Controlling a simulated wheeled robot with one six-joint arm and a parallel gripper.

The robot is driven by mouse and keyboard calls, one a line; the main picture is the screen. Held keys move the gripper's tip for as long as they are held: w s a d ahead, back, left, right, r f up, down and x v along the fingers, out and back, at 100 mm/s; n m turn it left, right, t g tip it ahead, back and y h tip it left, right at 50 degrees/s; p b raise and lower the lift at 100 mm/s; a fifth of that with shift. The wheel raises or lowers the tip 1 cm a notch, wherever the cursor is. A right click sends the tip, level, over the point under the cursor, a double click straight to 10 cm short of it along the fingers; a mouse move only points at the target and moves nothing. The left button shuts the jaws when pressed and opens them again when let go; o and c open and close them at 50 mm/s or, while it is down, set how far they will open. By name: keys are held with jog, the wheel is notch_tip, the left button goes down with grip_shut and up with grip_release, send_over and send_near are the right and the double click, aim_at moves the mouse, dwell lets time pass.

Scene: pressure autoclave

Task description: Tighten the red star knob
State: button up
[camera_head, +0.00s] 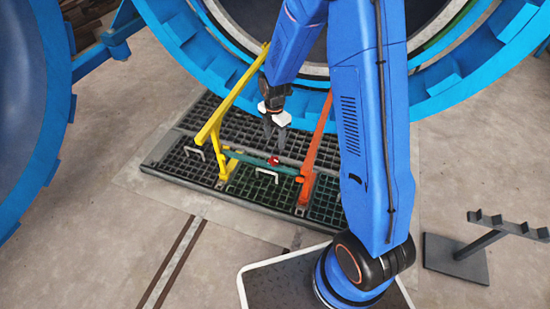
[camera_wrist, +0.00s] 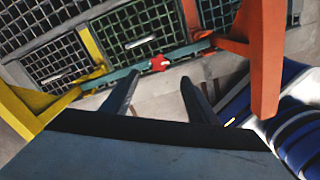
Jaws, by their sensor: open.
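The red star knob (camera_head: 273,161) sits on a teal crossbar (camera_head: 245,158) between a yellow post and an orange post. In the wrist view the red star knob (camera_wrist: 159,63) shows beyond my fingertips, near the middle of the crossbar (camera_wrist: 188,52). My gripper (camera_head: 275,135) points downward above the knob in the head view. In the wrist view my gripper (camera_wrist: 158,82) has its two dark fingers apart, with the knob seen between and past their tips. The fingers are empty, and I see no contact with the knob.
The yellow post (camera_head: 215,125) stands left of the knob and the orange post (camera_head: 315,150) right of it. Below lies a dark floor grating (camera_head: 255,187) with white handles. The large blue autoclave ring (camera_head: 200,60) is behind. A grey stand (camera_head: 455,257) is at right.

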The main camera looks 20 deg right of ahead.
aim_at(274, 160)
notch_tip(274, 160, down, 13)
jog(key=shift+r, duration=0.1)
dwell(0.4)
jog(key=c, duration=1.1)
